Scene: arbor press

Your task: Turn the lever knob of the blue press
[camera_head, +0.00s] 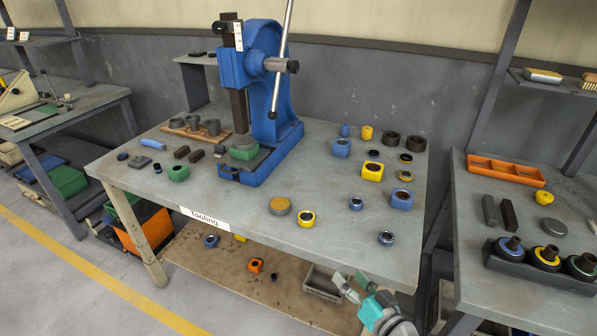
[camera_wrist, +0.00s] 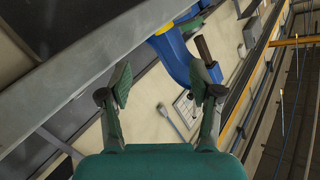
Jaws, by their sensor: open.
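The blue press (camera_head: 262,80) stands upright at the back of the grey table in the head view. Its silver lever rod (camera_head: 284,40) slants through the hub at the press's right side. A dark lever knob (camera_head: 272,113) caps the rod's lower end; the upper end runs out of the frame. A green block with a grey round part (camera_head: 244,150) sits under the ram. My gripper (camera_head: 349,284) is open and empty by the table's front edge, far from the lever. In the wrist view my gripper (camera_wrist: 160,88) has nothing between its fingers; a blue shape (camera_wrist: 175,58) lies beyond, its identity unclear.
Several blue, green, yellow and dark parts lie on the grey table (camera_head: 330,238), around the press and to its right. A second bench (camera_head: 480,235) with an orange tray (camera_head: 505,171) stands at the right. A lower shelf (camera_head: 220,268) holds more parts.

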